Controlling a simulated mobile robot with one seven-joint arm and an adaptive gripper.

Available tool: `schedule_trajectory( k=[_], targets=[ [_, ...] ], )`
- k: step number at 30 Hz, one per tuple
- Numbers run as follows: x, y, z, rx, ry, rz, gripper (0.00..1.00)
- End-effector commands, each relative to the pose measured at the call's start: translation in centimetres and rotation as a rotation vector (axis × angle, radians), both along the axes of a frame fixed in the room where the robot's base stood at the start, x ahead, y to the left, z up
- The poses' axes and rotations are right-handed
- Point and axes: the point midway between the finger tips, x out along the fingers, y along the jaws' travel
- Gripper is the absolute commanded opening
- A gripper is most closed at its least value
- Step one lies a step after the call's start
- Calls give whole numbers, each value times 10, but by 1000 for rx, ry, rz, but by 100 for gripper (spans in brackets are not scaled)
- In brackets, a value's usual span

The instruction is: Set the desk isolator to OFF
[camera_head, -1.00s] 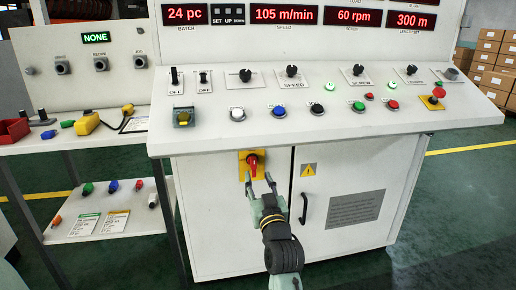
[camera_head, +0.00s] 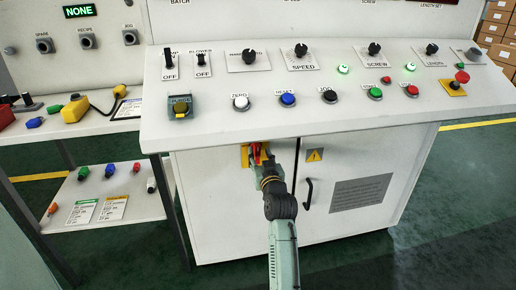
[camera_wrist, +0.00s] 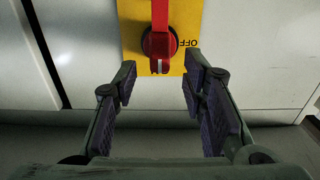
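The desk isolator is a red rotary handle (camera_wrist: 159,30) on a yellow plate (camera_wrist: 190,22) on the cabinet front. In the wrist view the handle stands vertical, with a white mark at its lower end. The word OFF reads upside down to its right, so the handle is not lined up with it. In the head view the plate (camera_head: 245,157) and handle (camera_head: 257,150) are partly hidden by my gripper (camera_head: 258,160). My gripper (camera_wrist: 161,70) is open, with one finger either side of the handle's lower end, and gaps show between fingers and handle.
The sloped control desk (camera_head: 330,100) overhangs just above the isolator, carrying several knobs and buttons. A black door handle (camera_head: 308,194) and a warning label (camera_head: 315,155) are to the right. A side table (camera_head: 75,135) with a lower shelf stands at left.

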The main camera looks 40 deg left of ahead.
Motion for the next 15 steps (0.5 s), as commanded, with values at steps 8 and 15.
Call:
schedule_trajectory(
  k=[8,15],
  targets=[
    [20,24,1,0,0,0,38],
    [23,27,0,1,-1,-1,38]
  ],
)
